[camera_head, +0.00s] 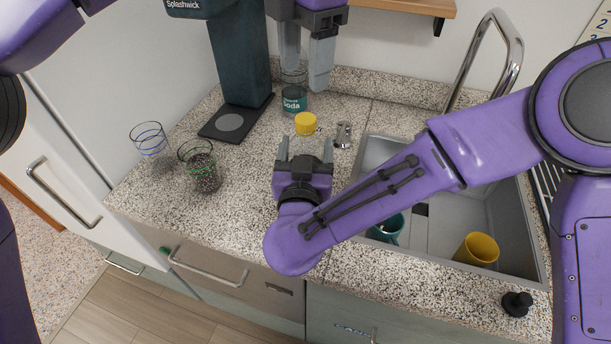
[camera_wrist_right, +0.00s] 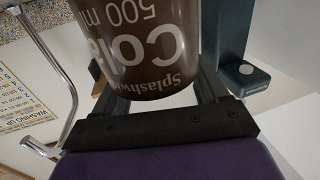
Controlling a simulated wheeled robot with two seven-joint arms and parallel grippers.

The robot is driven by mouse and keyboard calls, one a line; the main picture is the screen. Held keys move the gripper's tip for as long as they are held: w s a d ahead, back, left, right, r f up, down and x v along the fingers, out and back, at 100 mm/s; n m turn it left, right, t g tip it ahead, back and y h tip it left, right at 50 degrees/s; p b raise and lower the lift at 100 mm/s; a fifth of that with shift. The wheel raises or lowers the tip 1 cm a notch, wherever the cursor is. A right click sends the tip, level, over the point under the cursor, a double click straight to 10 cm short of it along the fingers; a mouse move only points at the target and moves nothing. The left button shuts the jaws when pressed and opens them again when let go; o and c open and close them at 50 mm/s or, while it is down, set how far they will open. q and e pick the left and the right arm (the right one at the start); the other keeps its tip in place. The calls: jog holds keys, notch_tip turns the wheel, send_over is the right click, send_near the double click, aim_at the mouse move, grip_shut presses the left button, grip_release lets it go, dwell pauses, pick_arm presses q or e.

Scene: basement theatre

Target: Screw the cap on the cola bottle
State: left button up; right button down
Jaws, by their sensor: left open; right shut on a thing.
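The cola bottle (camera_wrist_right: 150,45), with a brown label, fills the upper middle of the right wrist view, between my right gripper's fingers (camera_wrist_right: 165,90). In the head view my right gripper (camera_head: 305,148) is shut on it above the counter; the gripper hides most of the bottle. A yellow cap (camera_head: 305,124) sits at the bottle's top; whether it is threaded on I cannot tell. My left gripper (camera_head: 306,75) is open, fingers pointing down, above and behind the cap, apart from it.
Two glasses (camera_head: 149,140) (camera_head: 202,172) and a dark machine (camera_head: 240,65) are left. The sink (camera_head: 440,240), with a teal mug (camera_head: 388,232) and yellow cup (camera_head: 477,249), is right.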

pick_arm(q)
jog(key=n, duration=1.5)
jog(key=shift+f, duration=0.1)
jog(key=n, duration=0.3)
jog(key=shift+n, duration=0.4)
jog(key=n, duration=0.5)
jog(key=shift+f+n, duration=0.1)
jog(key=shift+n, duration=0.3)
jog(key=n, duration=0.9)
jog(key=shift+d, duration=0.1)
